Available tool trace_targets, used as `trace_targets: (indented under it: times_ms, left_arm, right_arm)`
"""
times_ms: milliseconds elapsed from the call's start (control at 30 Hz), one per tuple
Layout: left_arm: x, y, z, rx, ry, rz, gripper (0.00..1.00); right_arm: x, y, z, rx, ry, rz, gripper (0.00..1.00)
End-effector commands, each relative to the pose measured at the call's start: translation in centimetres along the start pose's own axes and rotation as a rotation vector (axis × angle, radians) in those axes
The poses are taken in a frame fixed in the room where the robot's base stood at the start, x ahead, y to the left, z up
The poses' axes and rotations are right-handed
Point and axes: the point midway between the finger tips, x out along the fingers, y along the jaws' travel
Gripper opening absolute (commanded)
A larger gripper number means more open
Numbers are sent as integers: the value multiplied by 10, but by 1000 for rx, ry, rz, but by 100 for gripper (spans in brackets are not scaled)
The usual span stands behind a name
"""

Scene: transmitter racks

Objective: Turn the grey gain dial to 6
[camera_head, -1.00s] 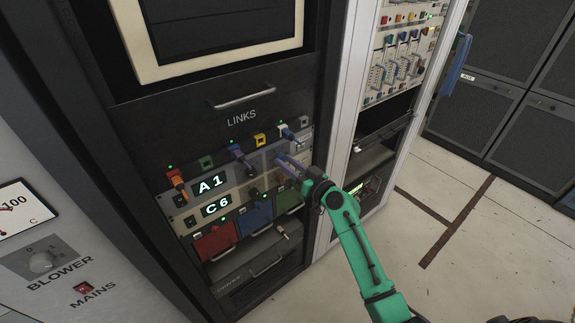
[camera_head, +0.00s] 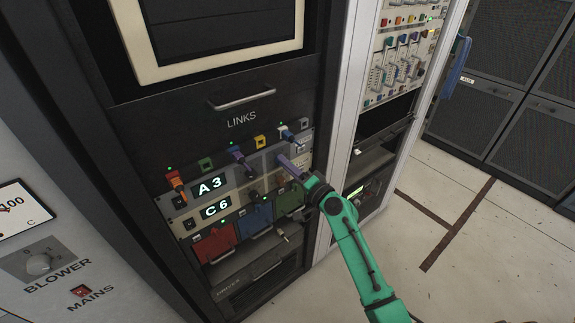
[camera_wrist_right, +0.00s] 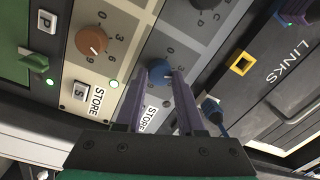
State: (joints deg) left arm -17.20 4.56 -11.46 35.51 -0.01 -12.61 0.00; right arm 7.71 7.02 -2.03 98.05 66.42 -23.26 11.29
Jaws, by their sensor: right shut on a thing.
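My right gripper (camera_head: 287,163) reaches from the right to the LINKS panel in the head view. In the right wrist view its two purple fingers (camera_wrist_right: 160,82) are shut on a blue dial (camera_wrist_right: 160,73) on the grey strip, one on each side. A dark grey dial (camera_wrist_right: 206,3) is cut off at the top of that view, on the same strip, apart from the fingers. An orange-brown dial (camera_wrist_right: 91,40) sits on the cream strip to the left. The upper display (camera_head: 210,186) reads A3; the lower display (camera_head: 214,208) reads C6. My left gripper is out of view.
Coloured plugs, such as an orange one (camera_head: 175,181) and a purple one (camera_head: 238,154), stick out above the displays. Red (camera_head: 215,243), blue (camera_head: 255,219) and green drawers sit below. Open floor lies right.

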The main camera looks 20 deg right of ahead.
Motion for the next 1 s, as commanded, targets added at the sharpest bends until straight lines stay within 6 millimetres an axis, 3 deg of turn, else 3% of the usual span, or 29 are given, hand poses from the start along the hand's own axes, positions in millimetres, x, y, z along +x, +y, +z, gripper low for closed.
trace_targets:
  times_ms: [600, 1000]
  left_arm:
    - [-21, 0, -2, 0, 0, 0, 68]
    - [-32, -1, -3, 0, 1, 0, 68]
  right_arm:
    - [0, -2, 0, 581, 33, -1, 0]
    - [0, -1, 0, 848, 46, 0, 0]
